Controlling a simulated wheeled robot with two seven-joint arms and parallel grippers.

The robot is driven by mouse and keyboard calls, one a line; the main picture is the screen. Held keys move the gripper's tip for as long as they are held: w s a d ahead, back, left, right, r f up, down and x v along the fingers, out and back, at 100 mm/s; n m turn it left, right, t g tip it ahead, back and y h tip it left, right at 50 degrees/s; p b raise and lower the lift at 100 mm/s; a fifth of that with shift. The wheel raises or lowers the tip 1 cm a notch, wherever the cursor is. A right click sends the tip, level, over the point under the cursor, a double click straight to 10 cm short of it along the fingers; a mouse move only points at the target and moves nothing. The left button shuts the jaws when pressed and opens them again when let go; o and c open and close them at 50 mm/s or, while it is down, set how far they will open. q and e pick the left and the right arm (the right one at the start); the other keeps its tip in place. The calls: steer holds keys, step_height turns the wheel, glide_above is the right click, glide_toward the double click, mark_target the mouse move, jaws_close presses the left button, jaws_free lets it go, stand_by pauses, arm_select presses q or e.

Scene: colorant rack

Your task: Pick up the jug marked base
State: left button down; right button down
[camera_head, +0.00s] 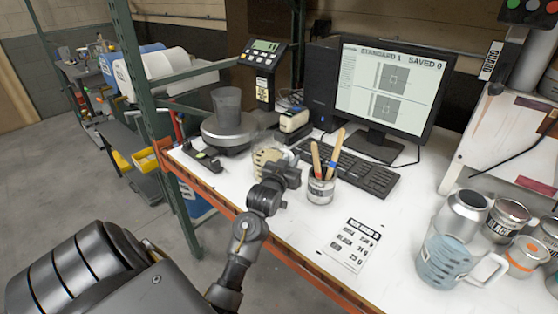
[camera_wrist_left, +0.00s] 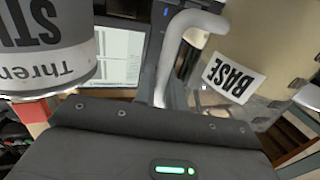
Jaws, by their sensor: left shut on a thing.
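The jug marked base (camera_head: 265,155) is a clear jug with beige contents, partly hidden behind my left gripper (camera_head: 282,177) in the head view. In the left wrist view the jug (camera_wrist_left: 285,35) fills the upper right, with its BASE label upside down and its pale handle (camera_wrist_left: 185,28) running down towards the gripper. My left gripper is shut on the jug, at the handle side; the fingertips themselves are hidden. I cannot tell whether the jug's bottom touches the bench. My right gripper is not in view.
A cup of stir sticks (camera_head: 321,188) stands close to the right of the gripper. A scale (camera_head: 229,130) with a grey cup (camera_head: 227,105) is behind left. The keyboard (camera_head: 345,165) lies behind. A printed card (camera_head: 350,245) lies in front; a blue jug (camera_head: 445,258) and cans are at right.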

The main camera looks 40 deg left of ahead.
arm_select(q)
steer(key=shift+r, duration=0.3)
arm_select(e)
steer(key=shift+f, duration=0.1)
